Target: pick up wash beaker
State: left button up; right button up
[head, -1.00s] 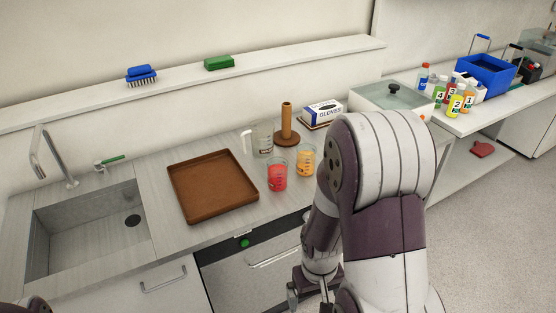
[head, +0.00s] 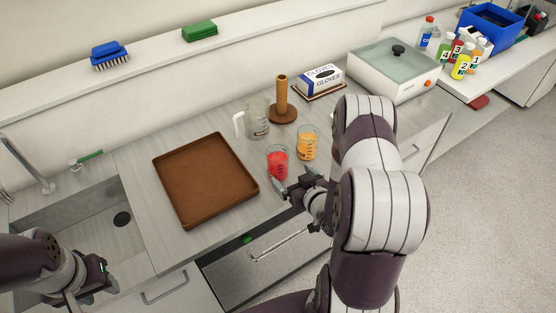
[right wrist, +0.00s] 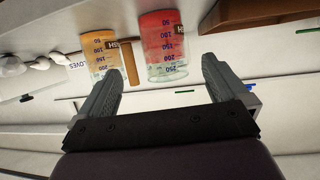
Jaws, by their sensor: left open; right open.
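Two glass beakers stand upright at the counter's front edge: one with red contents (head: 278,160) and one with orange contents (head: 307,144). A clear jug with a handle (head: 257,120) stands behind them. I cannot read which is the wash beaker. My right gripper (head: 294,181) is open and empty, just in front of the red beaker. In the right wrist view, upside down, the red beaker (right wrist: 162,45) lies beyond and between the open fingers, and the orange beaker (right wrist: 101,52) is to the left. My left gripper (head: 84,288) is open over the sink front at lower left.
A brown tray (head: 207,222) lies left of the beakers. A wooden post on a round base (head: 282,100), a glove box (head: 321,78) and a lidded white box (head: 390,84) stand behind and to the right. The sink (head: 70,222) is at left.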

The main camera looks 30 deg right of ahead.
aim_at(285, 169)
jog(key=x, duration=0.6)
jog(key=shift+s+p, duration=0.1)
jog(key=shift+p, duration=0.25)
jog(key=x, duration=0.1)
jog(key=p+x, duration=0.1)
jog(key=x, duration=0.1)
jog(key=shift+a, duration=0.3)
jog(key=shift+w+f, duration=0.2)
jog(key=shift+w, duration=0.2)
jog(key=shift+w+d, duration=0.1)
jog(key=shift+c, duration=0.3)
jog(key=c, duration=0.5)
pick_arm(q)
jog(key=shift+w+d+r, duration=0.15)
jog(key=shift+w+r, duration=0.4)
jog(key=shift+r, duration=0.3)
pick_arm(e)
jog(key=shift+r, duration=0.1)
jog(key=c, duration=0.5)
pick_arm(q)
jog(key=shift+w, duration=0.1)
pick_arm(e)
jog(key=shift+c, duration=0.2)
